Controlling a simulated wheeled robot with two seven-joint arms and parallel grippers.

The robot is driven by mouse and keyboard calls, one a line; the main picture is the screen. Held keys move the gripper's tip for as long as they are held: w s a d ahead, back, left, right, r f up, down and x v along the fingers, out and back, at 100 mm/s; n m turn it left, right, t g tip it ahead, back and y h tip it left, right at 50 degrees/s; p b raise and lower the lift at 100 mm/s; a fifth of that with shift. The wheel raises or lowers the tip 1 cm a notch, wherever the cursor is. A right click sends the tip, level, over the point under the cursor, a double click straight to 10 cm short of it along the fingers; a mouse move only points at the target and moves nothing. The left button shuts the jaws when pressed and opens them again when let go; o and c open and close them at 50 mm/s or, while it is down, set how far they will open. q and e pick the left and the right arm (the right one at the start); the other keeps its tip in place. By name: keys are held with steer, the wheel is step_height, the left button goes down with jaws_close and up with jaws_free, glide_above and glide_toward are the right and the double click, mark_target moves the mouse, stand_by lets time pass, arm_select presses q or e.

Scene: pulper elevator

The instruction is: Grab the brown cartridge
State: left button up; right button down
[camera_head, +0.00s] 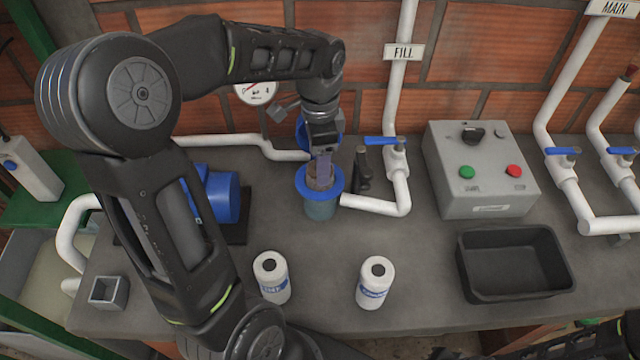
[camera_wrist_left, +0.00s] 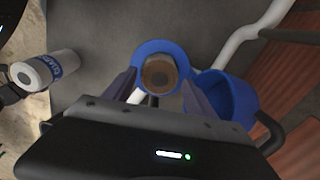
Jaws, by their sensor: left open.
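The brown cartridge (camera_wrist_left: 159,75) shows in the left wrist view as a round brown top inside the blue-rimmed housing (camera_wrist_left: 150,46). In the head view the housing (camera_head: 320,207) stands upright on the counter, and the cartridge (camera_head: 314,183) is mostly hidden by my gripper. My left gripper (camera_head: 321,163) points down over the housing. Its open fingers (camera_wrist_left: 160,79) are on either side of the cartridge top, with gaps visible in the left wrist view. My right gripper is not in view; only dark parts of that arm show at the bottom right.
A blue cup-like part (camera_wrist_left: 232,98) is close beside the housing. Two white labelled bottles (camera_head: 272,277) (camera_head: 375,283) stand in front. A black tray (camera_head: 514,294), grey control box (camera_head: 480,198) and white pipes (camera_head: 385,205) are to the right. The counter between bottles and housing is clear.

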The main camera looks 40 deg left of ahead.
arm_select(q)
steer(key=shift+f, duration=1.5)
jaws_close()
